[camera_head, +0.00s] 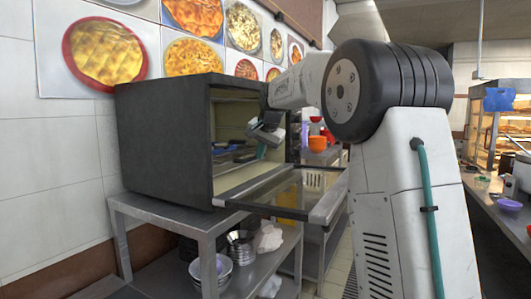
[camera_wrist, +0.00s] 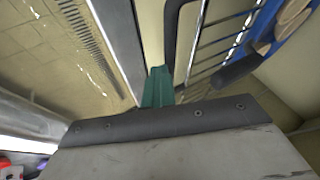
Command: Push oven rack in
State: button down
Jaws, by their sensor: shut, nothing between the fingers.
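The oven (camera_head: 160,145) is a dark box on a metal table, with its glass door (camera_head: 290,195) folded down open at the front. The oven rack (camera_head: 240,156) shows inside the cavity, partly hidden by my gripper. In the wrist view its dark wires (camera_wrist: 222,42) run at the upper right. My gripper (camera_head: 262,150) is at the oven's opening, above the inner end of the door. Its green fingers (camera_wrist: 158,84) are shut and empty, close beside the dark front bar of the rack. I cannot tell whether they touch it.
A blue item (camera_wrist: 268,38) with round tan pieces rests on the rack, and a dark handle-like bar (camera_wrist: 238,70) projects nearby. Metal bowls (camera_head: 241,247) sit on the shelf below the oven. A counter (camera_head: 490,205) stands at the right.

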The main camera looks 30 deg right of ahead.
jog(key=shift+w+a+r, duration=0.15)
jog(key=shift+w+a, duration=0.1)
jog(key=shift+a, duration=0.05)
jog(key=shift+r, duration=0.1)
jog(key=shift+s+r, duration=0.15)
jog(key=shift+r, duration=0.1)
jog(key=s+d+v, duration=0.1)
jog(key=v, duration=0.6)
jog(key=s+a+f+n+g+y, duration=0.1)
jog(key=s+a+f+n, duration=0.25)
jog(key=s+a, duration=0.5)
jog(key=s+a+f+n+g, duration=0.15)
jog(key=s+a+f, duration=0.4)
jog(key=s, duration=0.55)
jog(key=s+a+f+n+g, duration=0.1)
jog(key=s+a+f+n, duration=0.2)
jog(key=s+f, duration=0.4)
jog(key=s+a+f+n+g, duration=0.1)
jog(key=s+a+f+n, duration=0.2)
jog(key=s+f, duration=0.5)
jog(key=s, duration=0.7)
jog(key=shift+s+a+f+g, duration=0.2)
jog(key=shift+a+g, duration=0.05)
jog(key=shift+g, duration=0.1)
